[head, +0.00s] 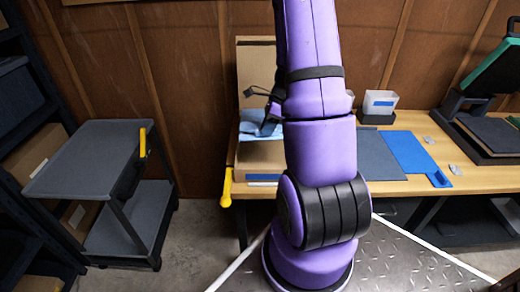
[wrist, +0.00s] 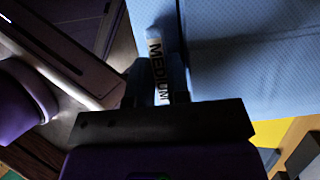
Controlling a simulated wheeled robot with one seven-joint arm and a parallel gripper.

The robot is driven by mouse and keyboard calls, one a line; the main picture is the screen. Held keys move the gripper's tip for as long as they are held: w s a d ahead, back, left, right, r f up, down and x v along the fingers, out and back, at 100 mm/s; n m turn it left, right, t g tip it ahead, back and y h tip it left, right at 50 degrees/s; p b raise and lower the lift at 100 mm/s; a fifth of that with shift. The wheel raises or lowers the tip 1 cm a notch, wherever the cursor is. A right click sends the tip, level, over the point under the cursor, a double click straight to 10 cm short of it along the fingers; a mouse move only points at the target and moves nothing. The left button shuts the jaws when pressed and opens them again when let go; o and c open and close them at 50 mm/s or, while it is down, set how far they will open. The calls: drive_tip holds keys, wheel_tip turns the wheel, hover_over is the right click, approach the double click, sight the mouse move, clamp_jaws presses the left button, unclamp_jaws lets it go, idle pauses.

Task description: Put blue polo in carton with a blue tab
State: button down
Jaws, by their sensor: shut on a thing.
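The blue polo (head: 250,130) is folded light blue cloth. In the head view it is at the top opening of a cardboard carton (head: 258,158), partly hidden by my arm. The carton has a blue tab (head: 263,178) on its front and a raised lid at the back. My gripper (head: 266,128) is shut on the polo's edge. In the wrist view my gripper (wrist: 158,85) pinches the polo (wrist: 250,50) at a white strip reading "MEDIUM". I cannot tell whether the polo rests inside the carton or hangs just above it.
The carton stands on a wooden workbench (head: 423,184). A grey cart (head: 88,160) stands left, with floor between.

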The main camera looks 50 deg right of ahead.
drive_tip(key=shift+s+d+f, duration=0.1)
drive_tip(key=shift+s+f, duration=0.1)
drive_tip(key=shift+f, duration=0.05)
wheel_tip(320, 180, down, 9)
drive_tip(key=shift+f, duration=0.3)
drive_tip(key=c, duration=1.1)
unclamp_jaws()
